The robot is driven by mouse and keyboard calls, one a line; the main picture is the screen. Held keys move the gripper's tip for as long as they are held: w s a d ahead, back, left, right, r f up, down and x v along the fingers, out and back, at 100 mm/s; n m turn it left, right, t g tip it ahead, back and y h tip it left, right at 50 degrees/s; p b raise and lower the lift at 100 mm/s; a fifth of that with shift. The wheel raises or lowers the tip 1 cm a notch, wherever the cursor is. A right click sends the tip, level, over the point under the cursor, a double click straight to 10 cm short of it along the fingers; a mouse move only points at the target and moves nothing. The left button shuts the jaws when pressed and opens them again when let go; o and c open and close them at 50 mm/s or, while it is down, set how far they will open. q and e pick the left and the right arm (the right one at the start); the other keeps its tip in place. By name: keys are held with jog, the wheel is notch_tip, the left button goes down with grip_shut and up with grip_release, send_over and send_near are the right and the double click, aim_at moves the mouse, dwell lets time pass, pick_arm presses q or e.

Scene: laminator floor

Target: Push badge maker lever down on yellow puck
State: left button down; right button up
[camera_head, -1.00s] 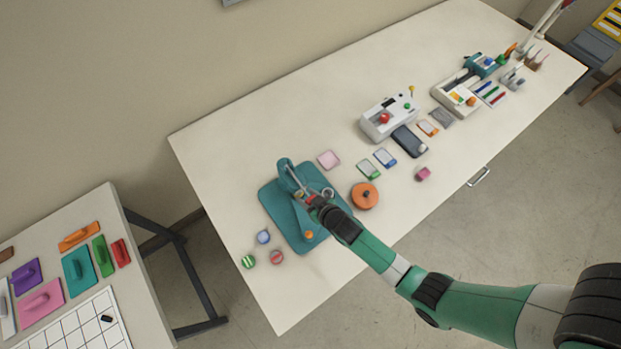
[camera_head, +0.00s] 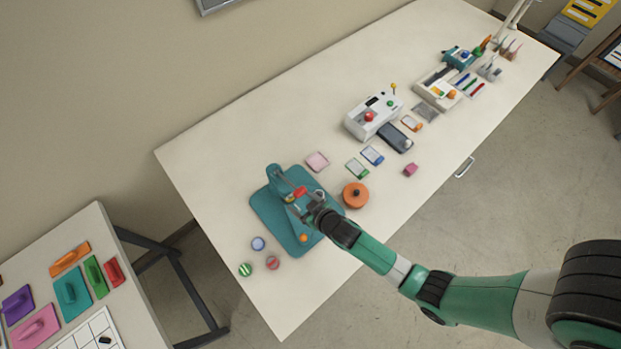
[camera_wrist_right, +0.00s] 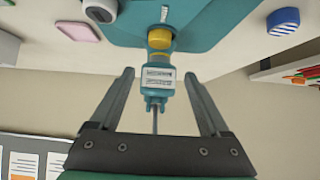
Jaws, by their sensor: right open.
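The teal badge maker (camera_head: 275,212) stands on the left part of the table, with its upright column at the back. A red grip on its lever (camera_head: 299,191) shows just beyond my right gripper (camera_head: 303,203). That gripper is open over the badge maker, its fingers partly overlapping the press. In the right wrist view the open fingers (camera_wrist_right: 160,76) lie either side of the badge maker's labelled teal column (camera_wrist_right: 158,80), with a thin grey rod between them. A yellow round piece (camera_wrist_right: 160,36) shows there against the teal. I cannot tell whether finger and lever touch. My left gripper is out of view.
An orange round container (camera_head: 355,196) stands close right of the badge maker. Several small badges, one green-striped (camera_head: 245,270), lie in front left. A pink square (camera_head: 317,161) lies behind, and a white machine (camera_head: 372,117) stands farther right. The table's front-left corner is clear.

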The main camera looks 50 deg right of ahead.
jog(key=p+v, duration=0.1)
jog(key=v, duration=0.8)
jog(key=shift+s+p, duration=0.2)
jog(key=shift+p, duration=0.15)
jog(key=shift+r, duration=0.15)
